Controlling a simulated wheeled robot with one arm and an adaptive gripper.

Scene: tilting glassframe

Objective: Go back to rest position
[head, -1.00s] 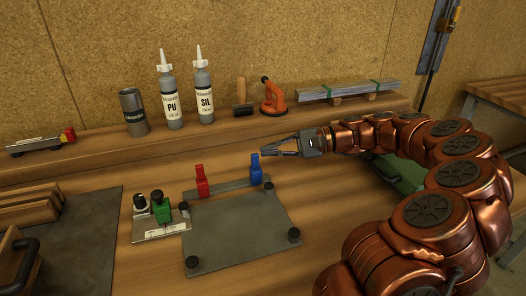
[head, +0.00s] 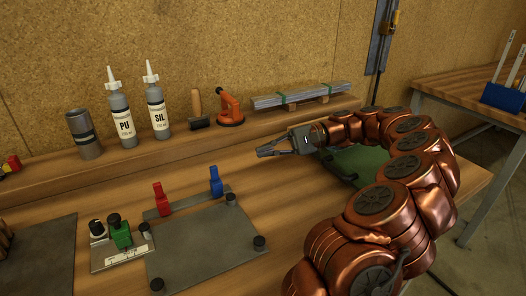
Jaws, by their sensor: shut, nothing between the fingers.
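My gripper (head: 268,149) is at the end of my copper-coloured arm, held above the wooden bench (head: 285,222) in the head view. It points left, and its fingers look close together with nothing between them. It is to the right of and above the blue clamp (head: 215,181), apart from it. The red clamp (head: 161,199) stands to the left of the blue one, at the back edge of a grey plate (head: 205,246) with dark round knobs at its corners.
A green block (head: 120,231) sits on a small scale plate at left. On the back shelf stand a metal can (head: 83,135), the PU bottle (head: 123,118), the SIL bottle (head: 157,108), a hammer (head: 198,110), an orange tool (head: 229,108) and stacked strips (head: 300,94). A green mat (head: 362,165) lies behind my arm.

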